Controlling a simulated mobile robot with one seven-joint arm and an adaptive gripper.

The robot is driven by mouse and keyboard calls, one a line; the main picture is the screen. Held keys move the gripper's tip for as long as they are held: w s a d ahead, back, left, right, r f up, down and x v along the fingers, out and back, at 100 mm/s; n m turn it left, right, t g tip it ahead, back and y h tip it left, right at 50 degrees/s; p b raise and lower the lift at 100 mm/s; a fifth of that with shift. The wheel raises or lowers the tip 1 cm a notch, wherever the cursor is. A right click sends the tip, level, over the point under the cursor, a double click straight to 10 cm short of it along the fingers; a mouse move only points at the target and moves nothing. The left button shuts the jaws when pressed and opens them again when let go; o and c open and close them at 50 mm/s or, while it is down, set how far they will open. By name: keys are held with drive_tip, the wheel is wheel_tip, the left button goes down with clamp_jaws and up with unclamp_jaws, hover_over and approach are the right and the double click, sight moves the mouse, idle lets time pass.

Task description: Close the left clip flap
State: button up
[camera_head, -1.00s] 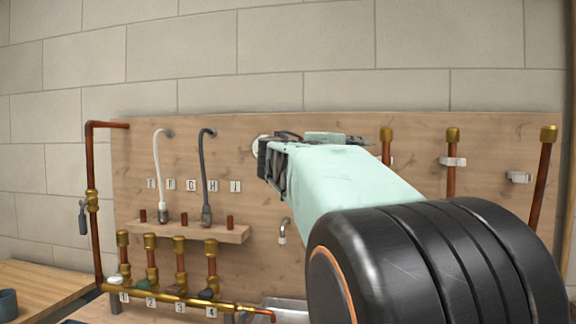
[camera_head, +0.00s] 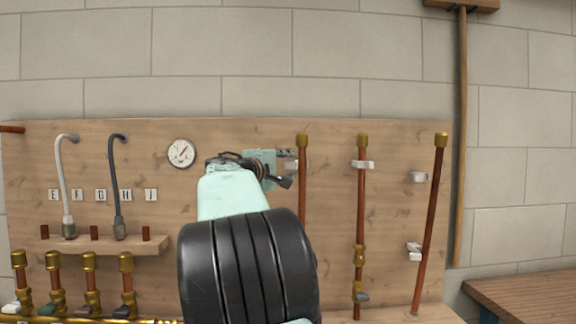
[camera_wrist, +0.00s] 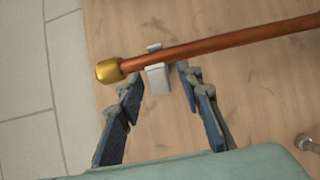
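The left copper pipe (camera_head: 303,190) stands upright on the wooden board, with a brass cap on top. In the wrist view the same pipe (camera_wrist: 215,44) runs across the picture. The white left clip (camera_wrist: 158,78) sits behind it near the cap. A pale block of the clip juts out on the gripper side, and no part of it crosses the pipe's front. My gripper (camera_wrist: 162,85) is open and empty, its blue-padded fingertips on either side of the block, apart from it. In the head view my gripper (camera_head: 284,168) is just left of the pipe and mostly hides the clip.
A middle pipe (camera_head: 361,205) has a white clip (camera_head: 362,164) around it. A right pipe (camera_head: 430,220) leans beside two white clips. A gauge (camera_head: 181,153) and two hoses are on the left. A wooden pole (camera_head: 462,140) stands at the right.

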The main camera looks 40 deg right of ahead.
drive_tip(key=shift+d, duration=0.15)
drive_tip(key=shift+c, duration=0.5)
clamp_jaws()
drive_tip(key=shift+b, duration=0.3)
